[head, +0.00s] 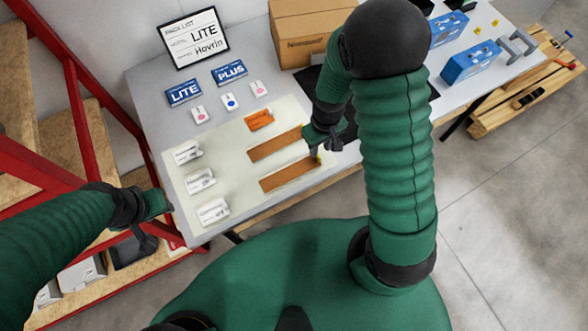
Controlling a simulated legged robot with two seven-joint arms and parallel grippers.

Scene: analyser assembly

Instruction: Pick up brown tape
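Two long brown strips, which look like the brown tape, lie flat on a pale mat (232,150): an upper strip (272,145) and a lower strip (288,176). My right gripper (318,152) points down at the right ends of the strips, closest to the lower one. A small yellow spot shows by its fingertip. I cannot tell whether it touches the strip or how far its fingers are apart. My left gripper (160,208) is off the table's left edge, away from the strips. Its finger opening is not clear.
White packs (200,181) and an orange pack (259,120) lie on the mat. Blue LITE (184,92) and PLUS (229,72) labels, a sign (194,38) and a cardboard box (304,30) stand behind. Red-framed shelving (90,115) is left. Blue boxes (470,62) are right.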

